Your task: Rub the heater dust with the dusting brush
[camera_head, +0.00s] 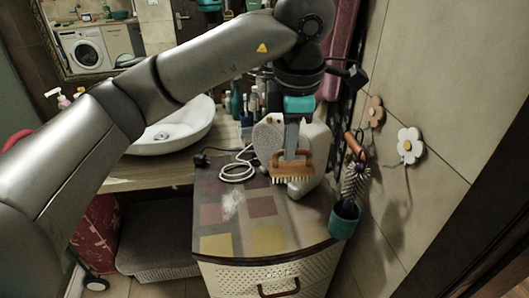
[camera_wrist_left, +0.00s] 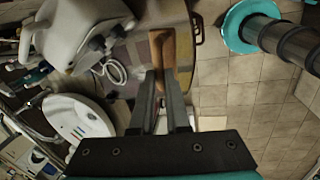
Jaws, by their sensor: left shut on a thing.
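My left gripper (camera_head: 291,150) points down over the cabinet and is shut on the wooden dusting brush (camera_head: 291,168), whose pale bristles face down. In the left wrist view the brush (camera_wrist_left: 183,48) shows as a brown wooden block at the fingertips. The brush appears above the cabinet top, in front of the white heater (camera_head: 318,140); I cannot tell the exact gap. A pale, powdery dust patch (camera_head: 231,205) lies on the patterned cabinet top, to the lower left of the brush. The heater (camera_wrist_left: 75,32) also shows in the left wrist view. My right gripper is not in view.
The cabinet top (camera_head: 300,235) is bare at the front. A coiled white cable (camera_head: 237,172) lies left of the heater. A white sink (camera_head: 175,130) stands at left. A round brush (camera_head: 355,182) in a teal cup (camera_head: 344,220) is at right, by the wall.

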